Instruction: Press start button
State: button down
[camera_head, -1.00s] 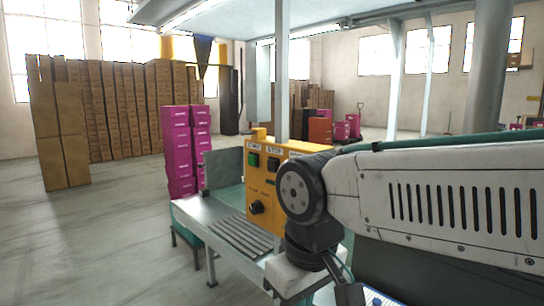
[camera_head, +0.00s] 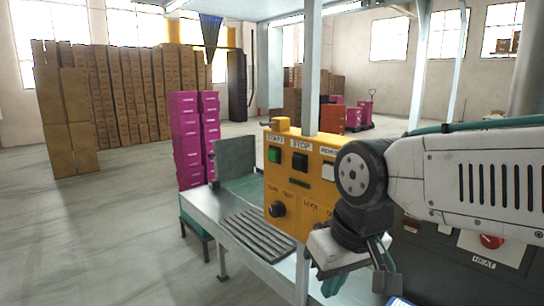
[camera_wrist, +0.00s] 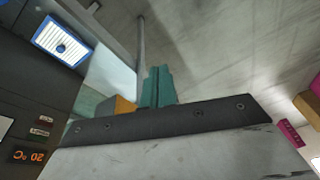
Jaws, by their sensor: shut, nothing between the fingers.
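The yellow control box (camera_head: 298,190) stands on the line frame, left of my arm in the head view. Its green start button (camera_head: 274,155) is at the upper left under a label. The black stop button (camera_head: 300,161) sits to its right. My gripper (camera_head: 333,285) is below and right of the start button, apart from it, partly hidden by my wrist. In the wrist view my gripper's teal fingers (camera_wrist: 157,86) are together and empty. A small orange-yellow corner (camera_wrist: 123,106), likely the box, shows beside them; no start button shows there.
A white button (camera_head: 328,171) and black knob (camera_head: 277,209) are also on the box. A grey post (camera_head: 313,70) rises behind it. A dark panel with a red knob (camera_head: 491,241) is at right. Floor at left is clear.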

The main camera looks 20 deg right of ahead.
aim_at(273, 155)
jog(key=w+a+r+m+t+y, duration=0.15)
jog(key=w+a+t, duration=0.25)
jog(key=w, duration=0.6)
jog(key=w+a+r+m+t+y, duration=0.1)
jog(key=w+a+r+m+t, duration=0.2)
jog(key=w, duration=0.7)
jog(key=w+r+m+t+h, duration=0.5)
jog(key=w+m+t+h, duration=0.3)
jog(key=w+m+h, duration=0.3)
jog(key=shift+r+m+h, duration=0.25)
jog(key=shift+m+h, duration=0.5)
jog(key=shift+h, duration=0.1)
jog(key=shift+w+d, duration=0.15)
jog(key=shift+d, duration=0.05)
jog(key=w+d, duration=0.2)
jog(key=d, duration=0.6)
jog(key=shift+w, duration=0.35)
jog(key=shift+d, duration=0.2)
jog(key=shift+w+d, duration=0.1)
jog(key=shift+d, duration=0.25)
